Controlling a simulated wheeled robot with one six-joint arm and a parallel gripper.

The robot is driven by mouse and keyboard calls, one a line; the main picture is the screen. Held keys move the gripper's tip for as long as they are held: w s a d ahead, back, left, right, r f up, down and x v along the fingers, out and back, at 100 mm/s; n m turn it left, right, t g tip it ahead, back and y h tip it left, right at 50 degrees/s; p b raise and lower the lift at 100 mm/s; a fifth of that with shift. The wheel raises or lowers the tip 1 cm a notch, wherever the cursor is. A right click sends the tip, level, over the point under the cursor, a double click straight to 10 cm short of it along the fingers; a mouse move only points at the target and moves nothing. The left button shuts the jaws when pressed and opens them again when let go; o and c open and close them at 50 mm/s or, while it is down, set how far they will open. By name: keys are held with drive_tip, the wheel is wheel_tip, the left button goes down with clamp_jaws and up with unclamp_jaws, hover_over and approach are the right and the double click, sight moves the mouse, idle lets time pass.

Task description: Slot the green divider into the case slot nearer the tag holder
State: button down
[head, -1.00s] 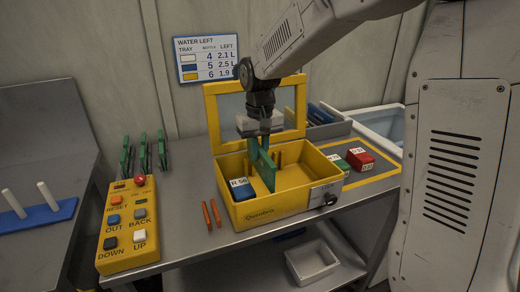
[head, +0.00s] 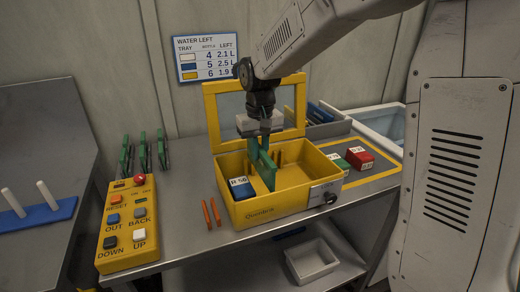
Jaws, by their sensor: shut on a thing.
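My gripper (head: 264,136) is shut on the green divider (head: 264,168) and holds it upright inside the yellow case (head: 300,203). The divider's lower part is down between the case walls, right of a blue block (head: 243,190) marked R 56. The case's near wall hides the divider's bottom edge, so I cannot tell whether it sits in a slot. Brown upright ribs (head: 279,156) show at the inner back wall. A pale tag holder (head: 323,192) is on the right part of the case's front, beside a dark round latch (head: 330,199).
The open lid (head: 211,120) stands behind my gripper. A yellow button box (head: 126,228), two orange sticks (head: 211,213) and several green dividers in a rack (head: 143,152) are at left. Green (head: 338,162) and red (head: 359,158) blocks lie at right.

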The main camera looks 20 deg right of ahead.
sight(260, 175)
drive_tip(key=shift+f, duration=3.85)
idle(0.6)
idle(0.5)
drive_tip(key=c, duration=1.3)
unclamp_jaws()
drive_tip(key=o, duration=0.4)
drive_tip(key=shift+r, duration=8.05)
